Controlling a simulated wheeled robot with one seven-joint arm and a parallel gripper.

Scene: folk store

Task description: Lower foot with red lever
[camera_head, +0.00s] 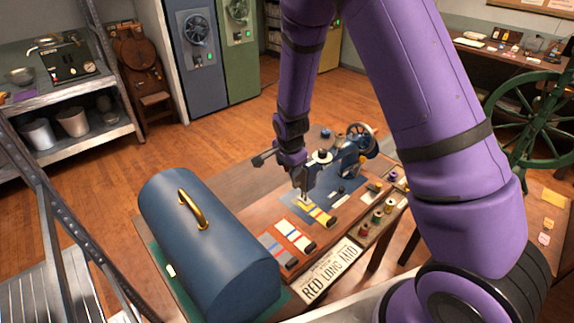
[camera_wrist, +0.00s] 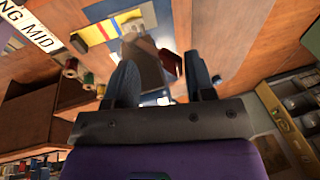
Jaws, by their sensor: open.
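The blue sewing machine (camera_head: 351,158) stands on the wooden table, with its handwheel at the right. My gripper (camera_head: 306,186) is at the machine's left end, above the striped cloth (camera_head: 319,215), and hides part of that end. In the wrist view my gripper (camera_wrist: 163,62) has its two fingers wide apart. A dark red piece (camera_wrist: 171,63), which looks like the lever, shows between the fingers, nearer the right one. A grey part of the machine (camera_wrist: 145,68) lies beside it. I cannot make out the foot clearly or tell whether a finger touches the red piece.
A blue domed cover (camera_head: 205,240) with a brass handle stands at the table's left front. Several thread spools (camera_head: 377,216) line the right side. More cloth swatches (camera_head: 294,235) and a lettered sign (camera_head: 330,270) lie near the front edge. A green wheel (camera_head: 535,120) stands at the right.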

